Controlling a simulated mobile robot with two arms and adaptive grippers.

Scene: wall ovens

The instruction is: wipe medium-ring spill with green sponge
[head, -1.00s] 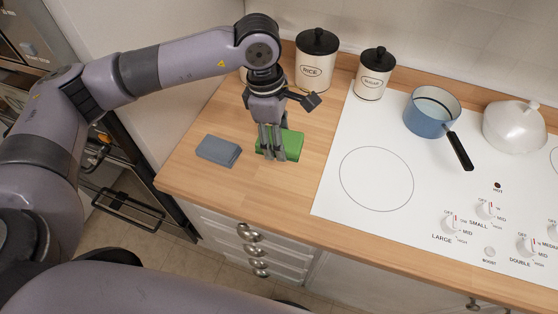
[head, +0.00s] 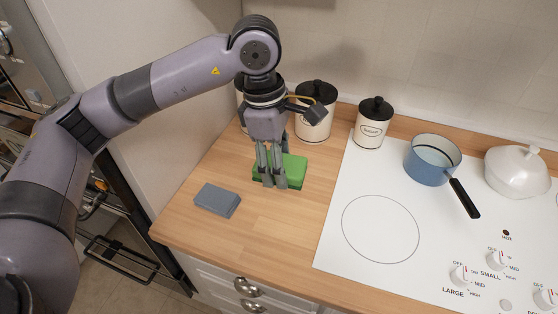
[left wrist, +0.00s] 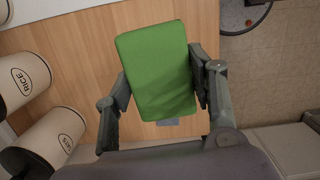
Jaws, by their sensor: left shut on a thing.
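My left gripper (head: 272,183) is shut on the green sponge (head: 294,171), with its fingers pointing down over the wooden counter. The sponge appears held a little above the counter. In the left wrist view the green sponge (left wrist: 155,70) sits between the two fingers (left wrist: 160,95). On the white cooktop (head: 335,260) an empty burner ring (head: 380,196) shows at the left; I see no spill on it. The cooktop's right part is cut off, and I cannot make out a spill anywhere. My right gripper is not in view.
A grey-blue block (head: 217,199) lies on the counter left of the gripper. Black-lidded canisters (head: 370,124) stand behind it. A blue saucepan (head: 432,165), its handle (head: 465,199) pointing forward, and a white lidded pot (head: 516,172) stand on the cooktop. Knobs (head: 460,274) line its front.

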